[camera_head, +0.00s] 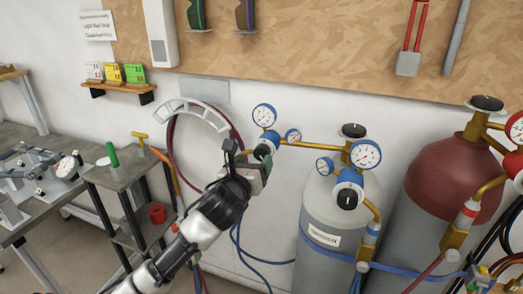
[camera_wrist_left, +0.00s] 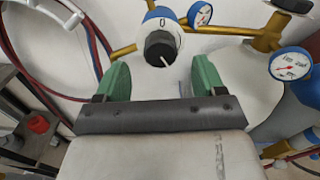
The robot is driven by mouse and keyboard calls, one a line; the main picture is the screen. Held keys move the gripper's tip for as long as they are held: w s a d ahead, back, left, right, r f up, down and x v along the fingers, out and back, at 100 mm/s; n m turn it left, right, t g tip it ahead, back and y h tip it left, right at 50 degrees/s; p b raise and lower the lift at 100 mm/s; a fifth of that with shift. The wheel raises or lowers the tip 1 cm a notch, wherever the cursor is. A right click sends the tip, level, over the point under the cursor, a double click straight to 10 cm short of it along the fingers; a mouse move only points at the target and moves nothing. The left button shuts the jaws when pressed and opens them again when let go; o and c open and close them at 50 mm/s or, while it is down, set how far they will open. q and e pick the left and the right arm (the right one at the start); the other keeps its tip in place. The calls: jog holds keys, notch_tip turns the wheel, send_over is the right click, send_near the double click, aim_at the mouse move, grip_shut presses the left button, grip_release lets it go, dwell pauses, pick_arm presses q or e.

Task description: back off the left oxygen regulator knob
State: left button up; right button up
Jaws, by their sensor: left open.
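The left oxygen regulator has a blue body (camera_head: 264,150) on a brass pipe, to the left of the grey oxygen cylinder (camera_head: 313,218). Its black knob (camera_wrist_left: 160,48) shows in the left wrist view, with a white pointer line and a "0" mark on the white face above it. In the head view the gripper hides most of the knob. My left gripper (camera_head: 254,163) is open at the regulator. Its green fingers (camera_wrist_left: 161,70) stand on either side of the knob's line, apart from it, with the knob centred just beyond the tips. My right gripper is not in view.
Gauges (camera_head: 265,115) sit close above the left regulator. A second regulator with a black knob (camera_head: 347,199) is on the cylinder's front. A red cylinder (camera_head: 452,180) stands at right. A hose hanger (camera_head: 195,111) with hoses is on the wall at left. A small cart (camera_head: 123,171) stands lower left.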

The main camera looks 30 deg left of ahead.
aim_at(260, 154)
pick_arm(q)
jog(key=x, duration=0.5)
jog(key=shift+w, duration=0.2)
jog(key=shift+w+a+p, duration=0.1)
jog(key=shift+w+p, duration=0.2)
jog(key=shift+w, duration=0.05)
jog(key=shift+c, duration=0.5)
jog(key=c, duration=0.8)
jog(key=shift+c, duration=0.2)
